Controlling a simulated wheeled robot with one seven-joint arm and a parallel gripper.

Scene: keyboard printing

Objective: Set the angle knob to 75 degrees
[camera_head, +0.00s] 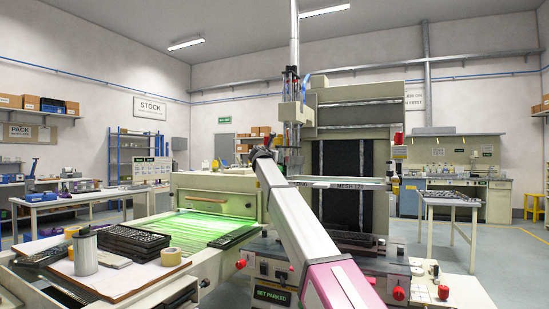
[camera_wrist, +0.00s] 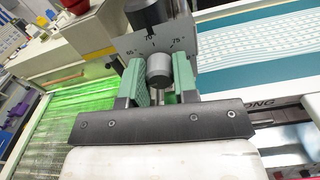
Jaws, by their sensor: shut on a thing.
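The angle knob (camera_wrist: 159,70) is a dark grey round knob in front of a grey scale plate (camera_wrist: 124,44). The plate carries the marks 65, 70 and 75, with 70 above the knob and 75 to its right. My gripper (camera_wrist: 161,78) has green fingers, one on each side of the knob, and is shut on it. I cannot make out a pointer on the knob, so its setting is unclear. In the head view my arm reaches up to the print head (camera_head: 292,112); the knob and fingertips are hidden there.
A dark cylinder (camera_wrist: 147,12) stands just above the scale. A printing screen with white lines on teal (camera_wrist: 245,45) lies to the right. A green-lit bed (camera_head: 200,230) is on the left. A cluttered bench with black trays (camera_head: 133,241) stands at the front left.

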